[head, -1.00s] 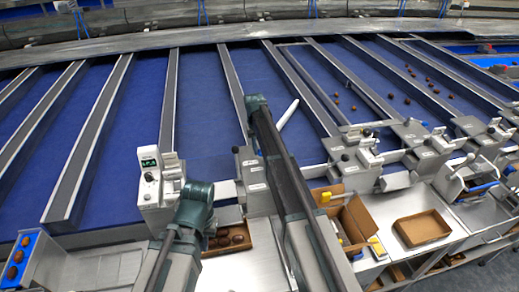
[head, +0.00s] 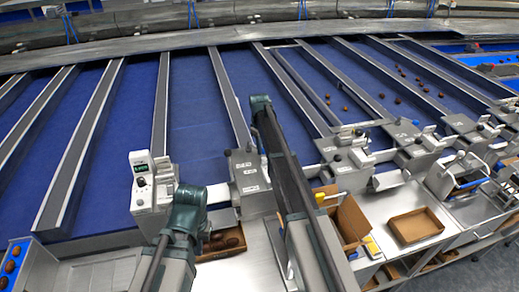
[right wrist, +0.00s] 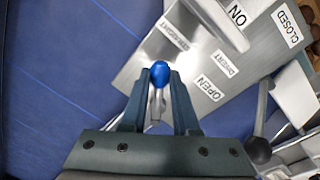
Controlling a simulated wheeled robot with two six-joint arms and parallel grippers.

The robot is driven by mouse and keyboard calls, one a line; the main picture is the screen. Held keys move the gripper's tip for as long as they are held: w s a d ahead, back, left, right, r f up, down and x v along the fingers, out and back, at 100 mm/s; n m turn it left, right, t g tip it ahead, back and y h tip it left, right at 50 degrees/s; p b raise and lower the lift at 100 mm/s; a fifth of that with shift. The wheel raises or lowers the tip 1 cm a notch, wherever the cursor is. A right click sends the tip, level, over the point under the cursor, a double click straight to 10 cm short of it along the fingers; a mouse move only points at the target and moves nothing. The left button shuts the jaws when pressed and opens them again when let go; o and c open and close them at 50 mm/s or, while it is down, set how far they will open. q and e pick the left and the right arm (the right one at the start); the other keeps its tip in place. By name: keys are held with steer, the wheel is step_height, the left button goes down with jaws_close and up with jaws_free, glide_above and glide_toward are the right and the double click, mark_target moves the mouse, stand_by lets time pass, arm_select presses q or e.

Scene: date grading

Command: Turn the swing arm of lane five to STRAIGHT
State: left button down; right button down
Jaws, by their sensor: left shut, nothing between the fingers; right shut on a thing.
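In the right wrist view my right gripper (right wrist: 160,82) is shut on a blue knob (right wrist: 161,72) with a pale metal stem. The knob is beside a grey metal plate (right wrist: 190,60) labelled STRAIGHT, DIVERT, OPEN, ON and CLOSED. The STRAIGHT label (right wrist: 174,33) is just above the knob; DIVERT is further right. The lane number is not readable.
A white box with a green display (head: 142,180) stands left of my left arm. An empty cardboard tray (head: 415,226) and an open carton (head: 350,222) are at right. A black ball lever (right wrist: 258,150) stands near my right gripper.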

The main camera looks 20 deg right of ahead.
steer(key=shift+w+d+n, duration=0.2)
steer(key=shift+d+n, duration=0.05)
steer(key=shift+n, duration=0.15)
stand_by(0.3)
steer(key=c, duration=0.7)
jaws_free()
steer(key=shift+d, duration=0.1)
steer(key=shift+o, duration=0.2)
steer(key=shift+r, duration=0.1)
step_height(320, 180, up, 14)
steer(key=a+p, duration=0.1)
steer(key=p, duration=1.2)
steer(key=shift+s+f+p, duration=0.2)
steer(key=shift+s+p, duration=0.15)
steer(key=shift+p, duration=0.05)
